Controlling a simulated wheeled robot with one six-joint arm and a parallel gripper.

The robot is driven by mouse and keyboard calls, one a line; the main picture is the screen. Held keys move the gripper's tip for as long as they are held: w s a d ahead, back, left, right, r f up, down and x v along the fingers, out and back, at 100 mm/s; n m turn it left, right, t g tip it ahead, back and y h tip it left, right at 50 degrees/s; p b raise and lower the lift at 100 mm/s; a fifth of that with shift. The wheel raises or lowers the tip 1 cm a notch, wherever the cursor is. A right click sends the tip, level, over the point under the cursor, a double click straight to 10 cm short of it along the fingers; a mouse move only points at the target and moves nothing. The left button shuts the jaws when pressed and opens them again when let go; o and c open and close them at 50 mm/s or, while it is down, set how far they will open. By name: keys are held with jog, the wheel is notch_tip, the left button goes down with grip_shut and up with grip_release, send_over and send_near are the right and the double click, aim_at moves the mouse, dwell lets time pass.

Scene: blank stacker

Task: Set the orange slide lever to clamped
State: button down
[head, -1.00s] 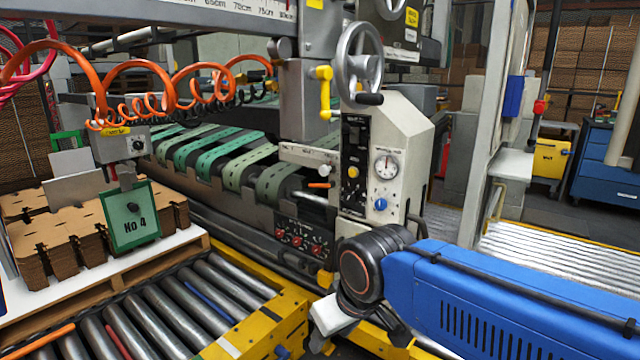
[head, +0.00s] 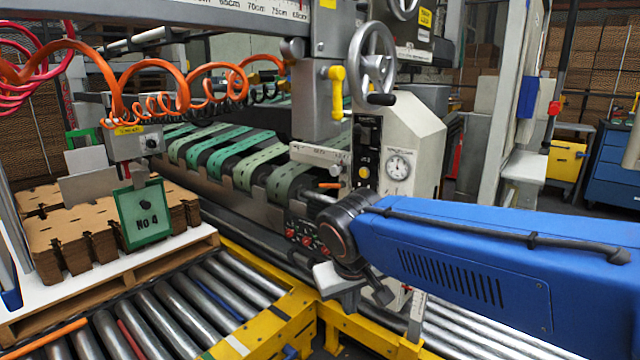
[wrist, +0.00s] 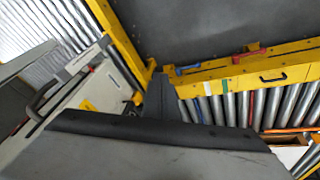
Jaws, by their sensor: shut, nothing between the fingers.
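The orange slide lever (head: 329,185) is a small orange handle below a pale labelled plate (head: 320,155) on the machine's front, left of the white control housing. Its setting is too small to read. My gripper shows in the wrist view (wrist: 158,88) as a narrow dark shape, shut and empty. In the head view my dark wrist joint is below and slightly right of the lever, and the fingertips cannot be made out clearly. The lever cannot be made out in the wrist view.
A panel with red knobs (head: 304,238) is close to my wrist. A yellow handle (head: 337,92) and a handwheel (head: 373,62) are above. A yellow-framed roller conveyor (head: 190,300) and a pallet of cardboard (head: 80,238) are at left.

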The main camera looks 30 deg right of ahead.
jog(key=w+d+r+m+g+h, duration=0.1)
jog(key=w+d+r+m+h, duration=0.3)
jog(key=w, duration=0.5)
jog(key=w+d+r+m+h, duration=0.2)
jog(key=w+d+r+h, duration=0.15)
jog(key=w+d, duration=0.4)
jog(key=w+a+r+m+t+h, duration=0.1)
jog(key=w+a+r+m+h, duration=0.1)
jog(key=w, duration=0.9)
jog(key=w+a+r+m+t+h, duration=0.1)
jog(key=w+r+h, duration=0.3)
jog(key=w, duration=0.8)
jog(key=shift+w+a+r+m+t, duration=0.3)
jog(key=shift+a+m+t, duration=0.1)
jog(key=shift+m+t, duration=0.15)
jog(key=shift+d, duration=0.1)
send_over(332, 185)
jog(key=w+a, duration=0.2)
jog(key=a, duration=0.3)
jog(key=shift+d+f, duration=0.2)
jog(key=shift+f, duration=0.55)
jog(key=shift+d+f, duration=0.2)
jog(key=shift+f, duration=0.55)
jog(key=shift+d+f, duration=0.2)
jog(key=shift+f, duration=0.55)
